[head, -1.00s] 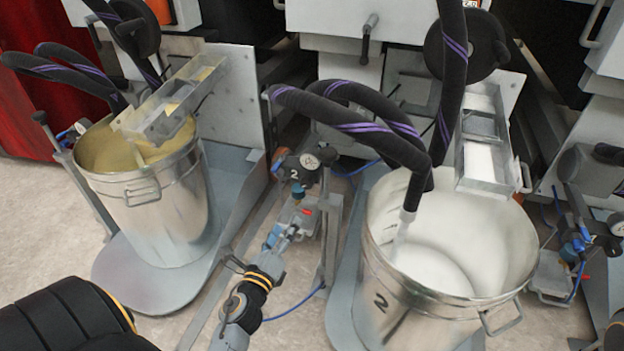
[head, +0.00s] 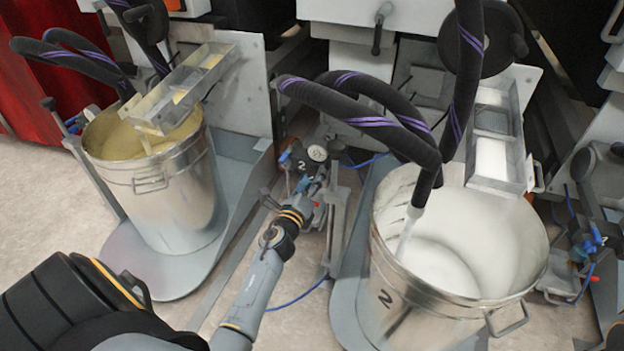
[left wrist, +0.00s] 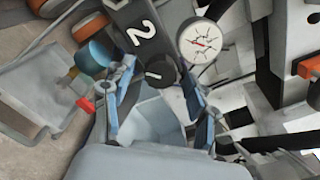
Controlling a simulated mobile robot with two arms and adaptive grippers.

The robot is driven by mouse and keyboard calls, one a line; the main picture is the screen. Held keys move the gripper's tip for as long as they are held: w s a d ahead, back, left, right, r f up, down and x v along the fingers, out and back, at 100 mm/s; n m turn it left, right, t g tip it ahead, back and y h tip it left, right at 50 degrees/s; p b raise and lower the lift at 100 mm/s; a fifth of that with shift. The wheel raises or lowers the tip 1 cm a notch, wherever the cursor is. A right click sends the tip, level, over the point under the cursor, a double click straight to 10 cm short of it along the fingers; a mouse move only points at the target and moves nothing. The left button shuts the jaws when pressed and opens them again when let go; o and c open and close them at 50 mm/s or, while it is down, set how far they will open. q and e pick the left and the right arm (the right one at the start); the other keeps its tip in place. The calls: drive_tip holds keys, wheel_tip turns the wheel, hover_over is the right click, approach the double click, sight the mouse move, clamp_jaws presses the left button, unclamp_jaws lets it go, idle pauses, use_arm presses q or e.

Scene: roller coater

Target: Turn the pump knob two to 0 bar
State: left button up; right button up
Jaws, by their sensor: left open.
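The pump two unit (head: 301,166) is a dark block marked "2" between the two steel drums. In the left wrist view, the block (left wrist: 143,28) shows close up, with a white round gauge (left wrist: 199,42) on its right; its reading is too small to tell. A dark round knob (left wrist: 160,71) with a light mark sits below the "2". My left gripper (head: 308,188) is at the front of the unit. In the left wrist view, its open fingers (left wrist: 157,78) stand on both sides of the knob; I cannot tell whether they touch it. My right gripper is not in view.
A drum of white liquid (head: 400,300), marked 2, stands right of my left arm, with black hoses (head: 365,110) above it. A drum of yellowish liquid (head: 170,200) stands at left. A blue tube (head: 297,298) runs low beside the unit. Another pump unit (head: 590,240) is at far right.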

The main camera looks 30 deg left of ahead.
use_arm(q)
drive_tip(key=shift+w, duration=0.2)
drive_tip(key=c, duration=1.2)
drive_tip(key=shift+o, duration=0.2)
